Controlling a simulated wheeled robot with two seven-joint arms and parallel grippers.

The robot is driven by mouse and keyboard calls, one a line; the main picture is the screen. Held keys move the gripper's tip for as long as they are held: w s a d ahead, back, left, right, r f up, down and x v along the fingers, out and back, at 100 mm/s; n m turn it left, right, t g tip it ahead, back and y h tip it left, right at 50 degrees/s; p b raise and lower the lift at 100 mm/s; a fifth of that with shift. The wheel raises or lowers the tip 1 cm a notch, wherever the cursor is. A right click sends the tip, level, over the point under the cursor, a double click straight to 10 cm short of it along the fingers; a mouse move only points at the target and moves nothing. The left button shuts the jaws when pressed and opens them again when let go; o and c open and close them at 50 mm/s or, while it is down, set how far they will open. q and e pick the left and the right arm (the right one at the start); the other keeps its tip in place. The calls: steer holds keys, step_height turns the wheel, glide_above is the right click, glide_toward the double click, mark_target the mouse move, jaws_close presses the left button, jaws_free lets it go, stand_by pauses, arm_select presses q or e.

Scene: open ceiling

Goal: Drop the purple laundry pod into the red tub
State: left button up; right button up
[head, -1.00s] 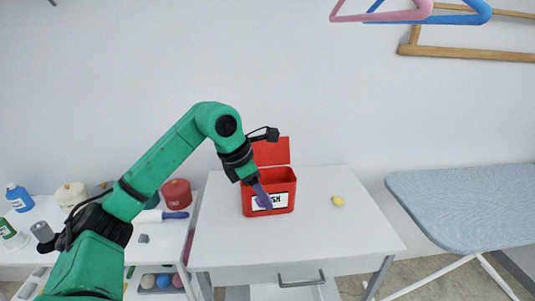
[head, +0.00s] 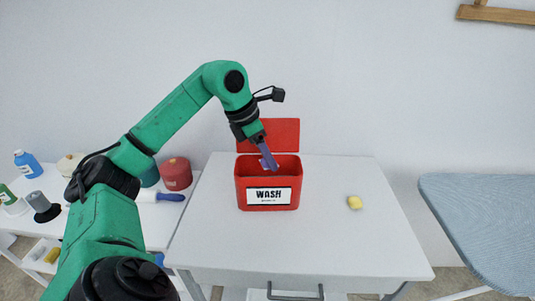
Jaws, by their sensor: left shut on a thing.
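The red tub (head: 268,208) stands on the white table with a white "WASH" label on its front and its red lid (head: 282,135) raised at the back. My left gripper (head: 270,164) points down over the tub's opening, with its fingertips near the level of the rim. It is shut on the purple laundry pod (head: 263,163), which is small and mostly hidden by the purple-grey fingers. My right gripper is not in view.
A yellow block-like item (head: 354,202) lies on the white table (head: 330,245) right of the tub. A blue-grey ironing board (head: 490,220) stands at right.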

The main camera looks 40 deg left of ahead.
arm_select(q)
steer(key=shift+f, duration=0.4)
steer(key=shift+s, duration=0.1)
steer(key=shift+r, duration=0.15)
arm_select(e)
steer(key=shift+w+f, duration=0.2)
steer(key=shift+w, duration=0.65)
arm_select(q)
steer(key=o, duration=1.4)
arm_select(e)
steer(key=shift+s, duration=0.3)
arm_select(q)
steer(key=shift+r, duration=0.25)
steer(key=shift+p+v, duration=2.3)
steer(key=shift+v, duration=4.75)
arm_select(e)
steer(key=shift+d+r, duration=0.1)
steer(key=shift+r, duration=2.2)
arm_select(q)
steer(key=shift+s+f, duration=0.1)
steer(key=shift+s, duration=0.05)
